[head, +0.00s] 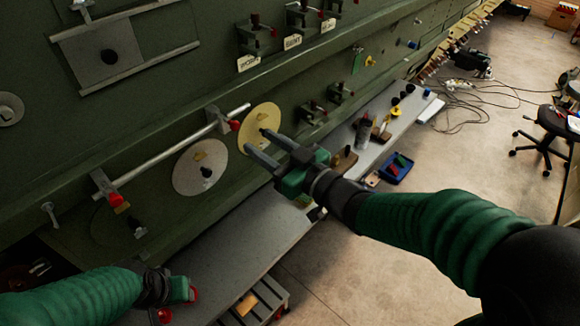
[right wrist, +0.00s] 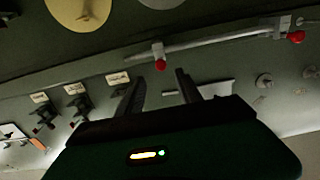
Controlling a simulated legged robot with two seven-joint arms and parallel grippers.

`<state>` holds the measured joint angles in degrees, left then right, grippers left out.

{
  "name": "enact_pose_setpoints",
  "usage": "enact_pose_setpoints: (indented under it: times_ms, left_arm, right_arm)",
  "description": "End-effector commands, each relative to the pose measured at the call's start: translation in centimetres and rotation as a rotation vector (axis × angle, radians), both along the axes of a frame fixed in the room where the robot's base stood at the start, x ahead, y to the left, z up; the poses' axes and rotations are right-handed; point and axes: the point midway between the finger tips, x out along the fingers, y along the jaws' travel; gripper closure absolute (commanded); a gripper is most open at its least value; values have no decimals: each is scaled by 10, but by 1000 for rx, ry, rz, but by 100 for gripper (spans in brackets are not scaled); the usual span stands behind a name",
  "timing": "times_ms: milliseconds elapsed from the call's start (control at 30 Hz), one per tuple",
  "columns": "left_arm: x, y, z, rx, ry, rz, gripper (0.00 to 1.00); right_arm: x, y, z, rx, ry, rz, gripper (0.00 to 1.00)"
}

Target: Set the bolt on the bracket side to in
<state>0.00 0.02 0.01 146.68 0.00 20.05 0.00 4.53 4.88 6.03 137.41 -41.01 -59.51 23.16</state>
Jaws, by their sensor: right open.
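Three dark bolt-like latches (head: 257,38) with red tips sit high on the green fuselage panel, each with a white label (head: 248,62) below. The lettering is too small to read surely, so I cannot tell which is the bracket side. The latches also show at the left of the right wrist view (right wrist: 75,98). My right gripper (head: 256,145) is open and empty, its fingers in front of the yellow disc (head: 256,122), below the latches. It also shows in the right wrist view (right wrist: 160,92). My left gripper (head: 180,292) is low at the left; its jaws are unclear.
A pale rail (head: 165,155) with red-knobbed ends runs along the panel; a white disc (head: 200,168) sits below it. A grey bench (head: 235,245) stands under the panel, with a blue tray (head: 397,168) near its right part. Open floor lies at right, with cables and a chair (head: 545,150).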

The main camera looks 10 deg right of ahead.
Motion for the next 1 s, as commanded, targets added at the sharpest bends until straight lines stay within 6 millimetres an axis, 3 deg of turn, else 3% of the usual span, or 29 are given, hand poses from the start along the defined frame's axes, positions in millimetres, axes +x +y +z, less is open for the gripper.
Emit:
enact_pose_setpoints:
  times_ms: [33,200,300,400,900,1000]
  left_arm:
    - [0,0,-10,0,0,0,59]
    - [0,0,-21,0,0,0,59]
    - [0,0,-42,0,-1,0,59]
    - [0,0,-48,0,0,0,59]
    - [0,0,-47,0,-1,0,59]
    - [0,0,-53,0,-1,0,59]
  right_arm:
    - [-12,-10,-4,-1,-4,-5,58]
    - [-51,-38,-3,0,-3,-3,58]
    - [-61,-45,-7,1,-6,1,58]
    - [-68,-50,-5,-1,-2,1,58]
    - [-71,-52,-1,0,3,1,58]
    - [-65,-58,-13,-9,18,-32,58]
